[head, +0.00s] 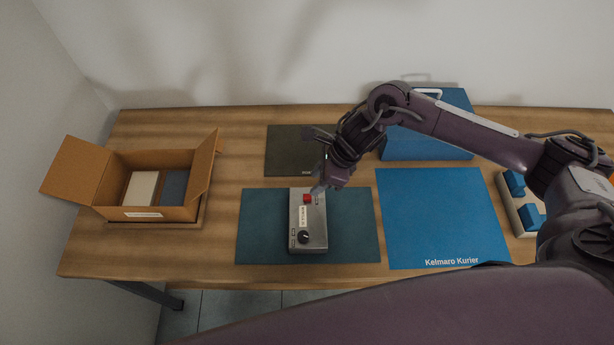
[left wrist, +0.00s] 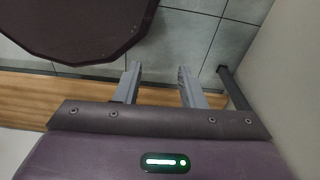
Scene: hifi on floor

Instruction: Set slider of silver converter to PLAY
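The silver converter (head: 314,228) lies on a dark teal mat (head: 262,228) at the middle of the table. It has a red part near its far end, a pale label in the middle and a round black knob at the near end. I cannot make out its slider or any PLAY mark. My right gripper (head: 318,188) reaches down over the converter's far right corner, close to the red part. Whether it touches is unclear, and its finger gap is too small to tell. My left gripper (left wrist: 158,76) is open and empty, seen only in the left wrist view.
An open cardboard box (head: 113,213) stands at the left. A blue mat (head: 430,215) lies right of the converter, a dark mat (head: 285,150) behind it. A blue case (head: 455,135) stands at the back, and a tray with blue blocks (head: 525,221) at the right.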

